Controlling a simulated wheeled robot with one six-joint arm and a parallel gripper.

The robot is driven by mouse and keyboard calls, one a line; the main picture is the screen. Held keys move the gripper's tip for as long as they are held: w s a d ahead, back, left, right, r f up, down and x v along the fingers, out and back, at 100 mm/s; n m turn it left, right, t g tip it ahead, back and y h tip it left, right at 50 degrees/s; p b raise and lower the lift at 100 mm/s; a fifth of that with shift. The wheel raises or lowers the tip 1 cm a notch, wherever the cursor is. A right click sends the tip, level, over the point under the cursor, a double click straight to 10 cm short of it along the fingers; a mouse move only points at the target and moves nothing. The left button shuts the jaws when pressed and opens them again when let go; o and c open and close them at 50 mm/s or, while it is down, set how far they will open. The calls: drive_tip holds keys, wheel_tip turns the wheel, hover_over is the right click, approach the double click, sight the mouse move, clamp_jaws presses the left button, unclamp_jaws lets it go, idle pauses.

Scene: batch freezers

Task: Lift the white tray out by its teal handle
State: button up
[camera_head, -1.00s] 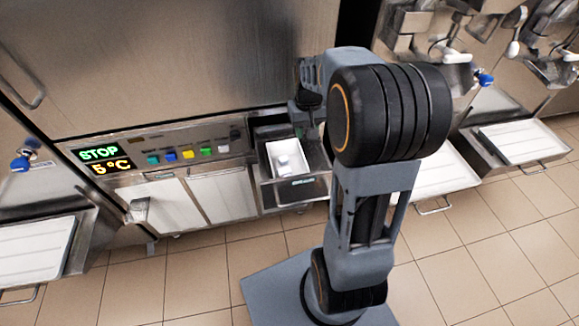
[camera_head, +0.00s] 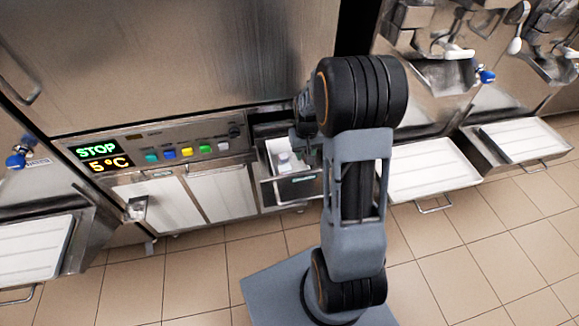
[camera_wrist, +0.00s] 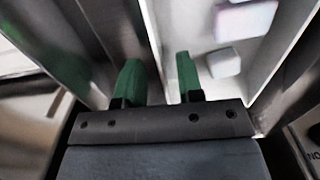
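The white tray (camera_head: 271,148) sits in an open steel drawer (camera_head: 291,191), with small pale blocks (camera_head: 284,158) inside. In the wrist view, the tray's pale wall (camera_wrist: 153,35) runs up between the two green fingers of my gripper (camera_wrist: 158,75). The fingers are apart, with a gap between them; contact with the wall cannot be told. In the head view my gripper (camera_head: 304,143) is down at the tray's right side, partly covering it.
A control panel with coloured buttons (camera_head: 187,152) and a lit STOP and 5 °C display (camera_head: 98,157) is left of the drawer. A white-topped shelf (camera_head: 432,168) lies to the right. Steel drawer walls stand close around the tray.

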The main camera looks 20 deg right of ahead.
drive_tip(key=shift+f, duration=0.9)
drive_tip(key=shift+c, duration=0.5)
clamp_jaws()
